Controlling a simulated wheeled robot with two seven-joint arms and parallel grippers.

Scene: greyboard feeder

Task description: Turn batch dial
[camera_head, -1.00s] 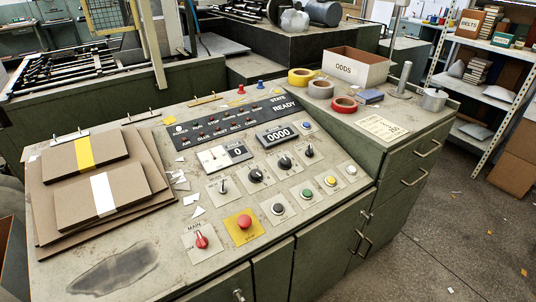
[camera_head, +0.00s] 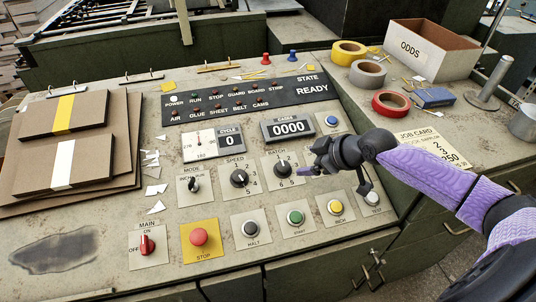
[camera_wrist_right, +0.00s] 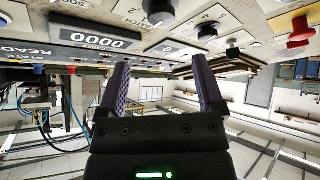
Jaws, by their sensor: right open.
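The batch dial (camera_head: 282,170) is a black round knob on a pale plate labelled BATCH, on the sloping console. It also shows at the top of the right wrist view (camera_wrist_right: 160,12), upside down. My right gripper (camera_head: 308,165) comes in from the right, just to the right of the dial and above the panel. In the wrist view the two fingers of my right gripper (camera_wrist_right: 164,72) are apart with nothing between them. The dial lies beyond the fingertips, and I see no contact. A control to the dial's right is hidden behind my gripper. My left gripper is not in view.
The speed dial (camera_head: 239,178) and mode switch (camera_head: 193,184) lie left of the batch dial. Below are the red stop button (camera_head: 199,237) and several other buttons. The cases counter (camera_head: 288,128) sits above. Cardboard stacks (camera_head: 65,143) lie left; tape rolls and the ODDS box (camera_head: 428,50) stand right.

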